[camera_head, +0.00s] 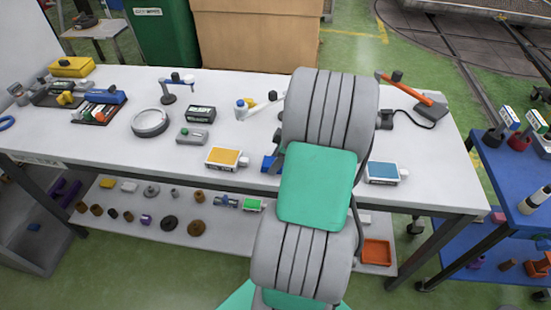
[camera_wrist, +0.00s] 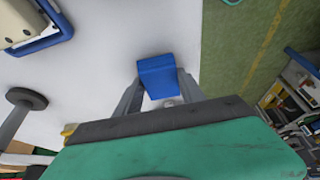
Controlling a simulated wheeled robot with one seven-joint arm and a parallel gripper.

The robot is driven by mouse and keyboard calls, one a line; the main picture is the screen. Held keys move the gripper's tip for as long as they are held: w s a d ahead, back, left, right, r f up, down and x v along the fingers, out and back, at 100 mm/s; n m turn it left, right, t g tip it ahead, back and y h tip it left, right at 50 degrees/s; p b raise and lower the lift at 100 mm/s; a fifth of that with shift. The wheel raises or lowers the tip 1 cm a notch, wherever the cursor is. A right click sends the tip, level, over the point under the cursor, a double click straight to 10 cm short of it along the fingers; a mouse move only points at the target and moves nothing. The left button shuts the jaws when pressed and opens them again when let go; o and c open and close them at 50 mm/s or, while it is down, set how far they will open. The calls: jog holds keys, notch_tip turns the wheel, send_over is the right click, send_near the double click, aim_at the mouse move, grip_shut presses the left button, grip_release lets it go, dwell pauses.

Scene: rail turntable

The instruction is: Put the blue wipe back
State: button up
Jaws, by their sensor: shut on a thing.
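The blue wipe (camera_wrist: 157,74) is a small blue block-like piece in the wrist view, between the two grey fingers of my gripper (camera_wrist: 159,92). My gripper is shut on it, above or close to the white bench top (camera_wrist: 95,60); I cannot tell whether the wipe touches the bench. In the head view a bit of blue (camera_head: 268,163) shows at the left side of my arm, near the bench's front edge. The arm hides most of my gripper there.
A yellow-topped box (camera_head: 225,157) lies left of my arm and a blue-topped box (camera_head: 383,171) right of it. A magnifier ring (camera_head: 150,122), a dark labelled box (camera_head: 200,114) and an orange-handled tool (camera_head: 405,88) stand on the bench. A blue cart (camera_head: 500,165) is at right.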

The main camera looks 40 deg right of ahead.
jog(key=shift+f+b, duration=0.3)
jog(key=o, duration=1.3)
jog(key=shift+r, duration=0.1)
